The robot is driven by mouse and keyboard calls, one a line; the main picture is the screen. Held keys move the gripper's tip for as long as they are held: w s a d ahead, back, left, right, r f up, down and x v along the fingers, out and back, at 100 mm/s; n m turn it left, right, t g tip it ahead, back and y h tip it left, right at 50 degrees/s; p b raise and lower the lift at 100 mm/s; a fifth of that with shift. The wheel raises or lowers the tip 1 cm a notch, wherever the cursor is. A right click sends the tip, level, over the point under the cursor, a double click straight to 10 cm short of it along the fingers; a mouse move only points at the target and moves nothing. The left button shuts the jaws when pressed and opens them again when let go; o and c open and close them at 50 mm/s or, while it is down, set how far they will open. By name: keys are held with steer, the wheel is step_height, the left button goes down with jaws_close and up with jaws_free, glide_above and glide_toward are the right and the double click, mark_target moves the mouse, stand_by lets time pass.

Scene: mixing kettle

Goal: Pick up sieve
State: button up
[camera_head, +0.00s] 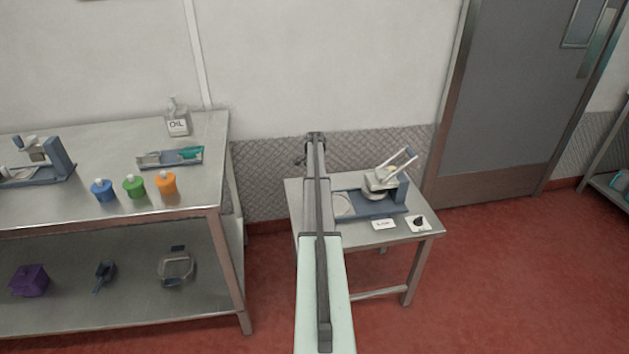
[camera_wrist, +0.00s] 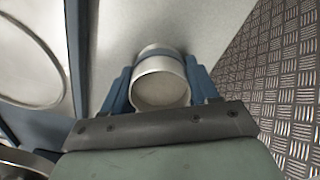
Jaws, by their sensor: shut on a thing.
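The sieve (camera_wrist: 160,92) shows in the wrist view as a short, round metal cup shape with a blue band near its far end. My gripper (camera_wrist: 160,68) is shut on it, with one blue finger on each side. The round end facing the camera looks pale; no mesh can be made out. The sieve is over or on the metal table (camera_wrist: 120,25); I cannot tell whether it touches. In the head view my arm reaches to the left side of the small table (camera_head: 398,238) and hides both gripper and sieve.
On the small table, right of my arm, stand a blue tray (camera_head: 362,214) with a ring, a kettle device (camera_head: 383,180) and a white card (camera_head: 383,225). A patterned metal wall panel (camera_wrist: 275,85) is close on the right in the wrist view. A larger shelf table (camera_head: 110,206) stands left.

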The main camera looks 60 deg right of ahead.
step_height(320, 180, up, 9)
steer(key=shift+f, duration=0.2)
steer(key=shift+s+d+r, duration=0.4)
steer(key=shift+s+r, duration=0.3)
steer(key=shift+s+a+f, duration=0.35)
steer(key=shift+s+a, duration=1.2)
steer(key=shift+s, duration=0.85)
steer(key=shift+s+a+f, duration=0.35)
steer(key=shift+s+a, duration=1.25)
steer(key=shift+s, duration=0.85)
steer(key=shift+s+a+f, duration=0.35)
steer(key=shift+s+a, duration=1.2)
steer(key=shift+s, duration=0.85)
steer(key=shift+w+a, duration=0.1)
